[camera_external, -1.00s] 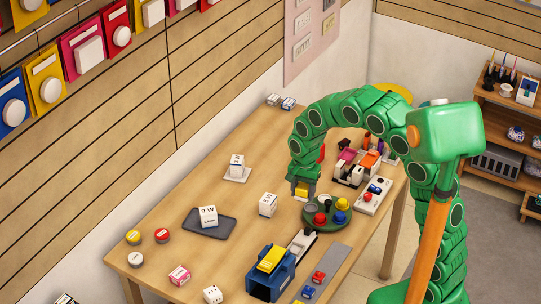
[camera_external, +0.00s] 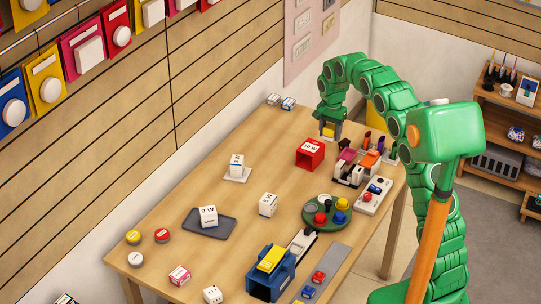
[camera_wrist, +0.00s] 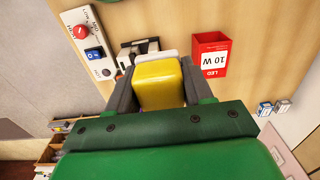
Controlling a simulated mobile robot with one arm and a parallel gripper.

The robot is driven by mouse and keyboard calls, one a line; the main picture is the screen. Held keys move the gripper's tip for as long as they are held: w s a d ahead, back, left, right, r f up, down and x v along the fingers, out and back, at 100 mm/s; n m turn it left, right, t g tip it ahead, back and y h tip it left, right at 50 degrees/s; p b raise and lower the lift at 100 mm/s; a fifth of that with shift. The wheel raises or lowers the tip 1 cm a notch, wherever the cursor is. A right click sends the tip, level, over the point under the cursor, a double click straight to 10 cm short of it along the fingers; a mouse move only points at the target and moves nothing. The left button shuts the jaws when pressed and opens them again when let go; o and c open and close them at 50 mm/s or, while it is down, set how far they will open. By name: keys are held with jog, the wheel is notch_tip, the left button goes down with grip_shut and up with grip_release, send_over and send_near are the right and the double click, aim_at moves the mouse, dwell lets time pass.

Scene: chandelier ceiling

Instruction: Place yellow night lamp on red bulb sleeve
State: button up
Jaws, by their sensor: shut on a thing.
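The yellow night lamp (camera_wrist: 158,84) is a yellow block with a pale end, held between the two fingers of my gripper (camera_wrist: 157,72). In the external view my gripper (camera_external: 328,134) hangs over the far part of the table with the yellow lamp (camera_external: 328,131) low between its fingers. The red bulb sleeve (camera_external: 310,153) is a red box on the table, just nearer and left of my gripper.
The pen and block organizer (camera_external: 358,168) and a white switch panel (camera_external: 373,195) stand to the right of the sleeve. A green round tray (camera_external: 326,213) with coloured knobs is nearer. Small boxes (camera_external: 281,102) lie at the far left edge.

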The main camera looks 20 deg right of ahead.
jog(key=shift+w+d+f, duration=0.2)
jog(key=shift+w, duration=0.3)
jog(key=w+a+f, duration=0.1)
jog(key=w+f, duration=0.3)
jog(key=w, duration=0.4)
send_over(311, 147)
jog(key=shift+s+f, duration=0.2)
jog(key=shift+f, duration=2.3)
jog(key=shift+w+f, duration=0.1)
jog(key=shift+w+f, duration=0.1)
jog(key=shift+f, duration=1.6)
jog(key=shift+f, duration=0.15)
jog(key=o, duration=1)
jog(key=shift+o, duration=0.2)
